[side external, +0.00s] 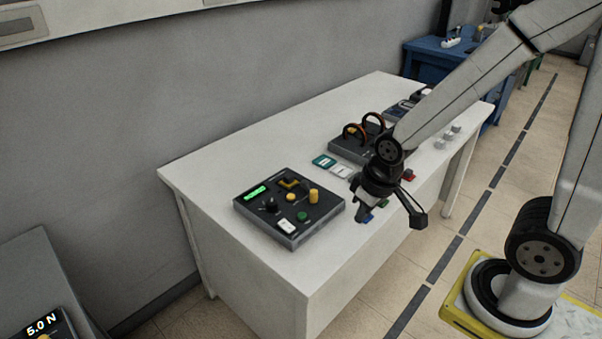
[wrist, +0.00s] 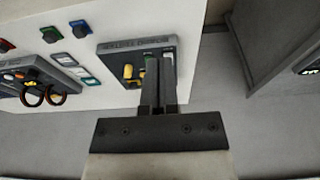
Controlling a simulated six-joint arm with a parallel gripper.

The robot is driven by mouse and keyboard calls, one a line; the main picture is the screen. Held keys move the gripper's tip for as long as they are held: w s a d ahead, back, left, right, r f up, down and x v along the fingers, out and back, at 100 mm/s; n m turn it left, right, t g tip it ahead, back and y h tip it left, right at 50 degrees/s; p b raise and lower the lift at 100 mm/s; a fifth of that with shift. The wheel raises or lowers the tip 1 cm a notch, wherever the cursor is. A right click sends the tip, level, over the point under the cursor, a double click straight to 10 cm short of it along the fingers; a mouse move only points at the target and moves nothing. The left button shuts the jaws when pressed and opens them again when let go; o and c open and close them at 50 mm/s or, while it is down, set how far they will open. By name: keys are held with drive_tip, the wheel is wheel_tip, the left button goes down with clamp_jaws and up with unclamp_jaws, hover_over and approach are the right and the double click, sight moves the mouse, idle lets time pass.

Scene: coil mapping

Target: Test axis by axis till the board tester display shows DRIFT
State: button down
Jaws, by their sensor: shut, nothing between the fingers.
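The board tester (side external: 289,208) is a dark box on the white table, near its front left end. Its display (side external: 255,192) is lit green, but its text is too small to read. Yellow parts, a green button (side external: 302,216), a dark knob and a white label show on its top. My gripper (side external: 362,212) is shut and empty, pointing down to the right of the tester and apart from it in the side view. In the wrist view my gripper (wrist: 158,62) covers part of the tester (wrist: 112,50), and the display cannot be made out there.
A dark unit with orange-black coils (side external: 352,145) stands farther back on the white table (side external: 230,170). Teal and white cards (side external: 324,161) lie between it and the tester. Small red and blue pieces lie near my gripper.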

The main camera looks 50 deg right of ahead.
idle(0.3)
drive_tip(key=c, duration=0.9)
unclamp_jaws()
drive_tip(key=o, duration=0.7)
drive_tip(key=shift+w, duration=0.55)
drive_tip(key=m+t+h, duration=0.1)
drive_tip(key=m+t, duration=0.1)
drive_tip(key=m, duration=0.1)
approach(272, 202)
drive_tip(key=f, duration=0.1)
drive_tip(key=shift+w+f, duration=0.3)
drive_tip(key=shift+w, duration=0.2)
drive_tip(key=shift+f, duration=0.1)
drive_tip(key=shift+x, duration=3.8)
drive_tip(key=shift+d, duration=0.1)
drive_tip(key=shift+c, duration=0.4)
